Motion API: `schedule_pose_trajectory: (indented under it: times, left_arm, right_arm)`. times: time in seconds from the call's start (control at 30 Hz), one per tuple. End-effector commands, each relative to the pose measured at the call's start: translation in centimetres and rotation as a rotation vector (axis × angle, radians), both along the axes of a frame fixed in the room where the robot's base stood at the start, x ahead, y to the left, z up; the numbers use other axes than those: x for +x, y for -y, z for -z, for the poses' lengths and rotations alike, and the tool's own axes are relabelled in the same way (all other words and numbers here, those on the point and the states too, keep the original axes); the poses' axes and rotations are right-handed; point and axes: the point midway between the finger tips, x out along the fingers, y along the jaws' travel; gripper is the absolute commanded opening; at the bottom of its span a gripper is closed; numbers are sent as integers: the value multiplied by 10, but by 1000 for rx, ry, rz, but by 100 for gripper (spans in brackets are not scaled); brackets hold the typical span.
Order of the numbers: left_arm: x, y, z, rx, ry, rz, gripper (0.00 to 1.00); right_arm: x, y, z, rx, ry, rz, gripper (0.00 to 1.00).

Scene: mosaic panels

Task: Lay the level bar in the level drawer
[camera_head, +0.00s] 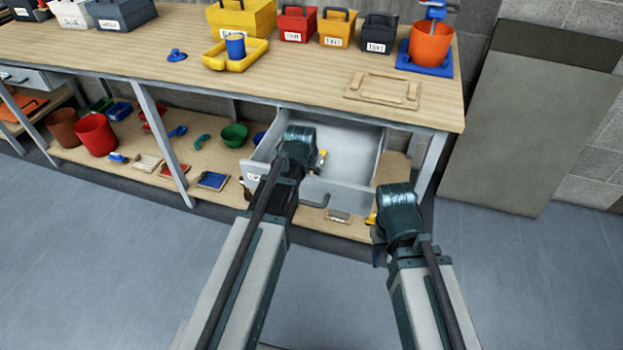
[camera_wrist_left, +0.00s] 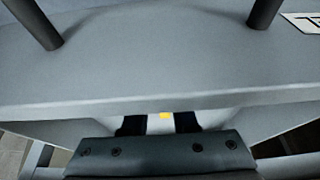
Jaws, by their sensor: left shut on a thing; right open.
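The level drawer (camera_head: 350,150) is pulled open under the bench top, its grey inside facing up. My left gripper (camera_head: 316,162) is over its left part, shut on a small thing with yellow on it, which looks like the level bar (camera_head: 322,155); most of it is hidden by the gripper. In the left wrist view a bit of yellow (camera_wrist_left: 166,116) shows between the dark fingers, beyond the grey drawer front (camera_wrist_left: 160,70) with its handle posts. I cannot tell if the bar touches the drawer floor. My right gripper (camera_head: 378,245) is open, right of the drawer front.
The bench top (camera_head: 300,75) holds colored boxes, a yellow tray (camera_head: 235,55), a wooden board (camera_head: 383,90) and an orange bucket (camera_head: 430,43). The lower shelf (camera_head: 225,155) carries buckets, bowls and panels. A grey panel (camera_head: 530,120) leans on the wall at right. The floor in front is clear.

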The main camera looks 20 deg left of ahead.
Motion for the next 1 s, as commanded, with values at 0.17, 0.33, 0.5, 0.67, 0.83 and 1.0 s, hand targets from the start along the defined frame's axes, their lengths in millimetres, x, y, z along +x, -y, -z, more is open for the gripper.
schedule_pose_trajectory:
  times: [0.17,0.33,0.5,0.67,0.83,1.0]
  left_arm:
    - [0,0,-2,0,0,0,0]
    - [0,0,1,0,0,0,34]
    - [0,0,1,0,0,0,57]
    - [0,0,1,0,0,0,57]
    - [0,0,-1,0,0,0,57]
    - [-3,0,-10,0,0,0,57]
  right_arm:
    - [0,0,-2,0,0,0,50]
    - [0,0,1,0,0,0,50]
    - [0,0,1,0,0,0,50]
    - [0,0,1,0,0,0,50]
    - [0,0,-1,0,0,0,50]
    - [0,0,-10,0,0,0,50]
